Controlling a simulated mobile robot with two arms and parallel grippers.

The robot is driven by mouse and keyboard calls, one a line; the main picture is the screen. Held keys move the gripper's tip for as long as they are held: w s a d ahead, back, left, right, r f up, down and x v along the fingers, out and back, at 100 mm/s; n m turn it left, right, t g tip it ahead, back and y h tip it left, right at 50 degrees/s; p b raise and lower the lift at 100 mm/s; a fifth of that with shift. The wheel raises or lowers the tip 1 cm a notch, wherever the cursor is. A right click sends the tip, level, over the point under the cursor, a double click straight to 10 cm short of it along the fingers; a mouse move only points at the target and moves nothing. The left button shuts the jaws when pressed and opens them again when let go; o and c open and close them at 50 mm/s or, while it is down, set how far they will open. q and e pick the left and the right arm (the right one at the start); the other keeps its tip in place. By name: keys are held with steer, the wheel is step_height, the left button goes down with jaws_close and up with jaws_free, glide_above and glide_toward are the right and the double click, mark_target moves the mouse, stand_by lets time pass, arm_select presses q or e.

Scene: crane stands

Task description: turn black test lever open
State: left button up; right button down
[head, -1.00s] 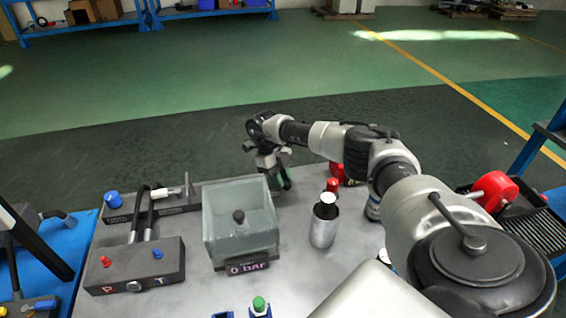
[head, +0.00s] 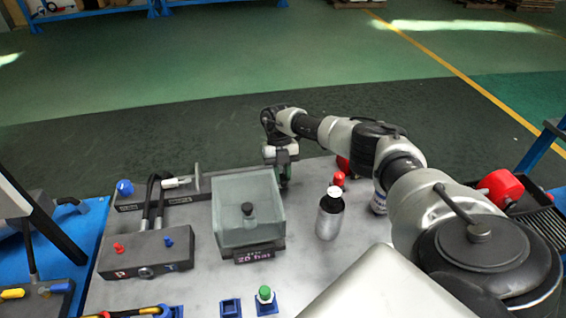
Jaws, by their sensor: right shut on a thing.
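My right gripper (head: 285,178) points down at the back right corner of the clear test box (head: 232,222). It is shut on a small dark part there, which seems to be the black test lever; the box edge and the fingers hide most of it. A black fitting (head: 248,211) stands inside the box. The display (head: 254,256) on the box's front reads about 20 bar. My left gripper is not in view.
A dark manifold block (head: 146,256) with red and blue knobs stands left, hoses behind it. A green-capped part (head: 265,295) sits in front. Bench between is clear.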

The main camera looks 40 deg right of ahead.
steer(key=shift+w+r, duration=0.1)
steer(key=shift+r, duration=0.05)
steer(key=c, duration=1)
jaws_free()
steer(key=b+v, duration=0.2)
steer(key=v, duration=0.8)
steer(key=shift+r, duration=0.3)
steer(key=shift+d, duration=0.1)
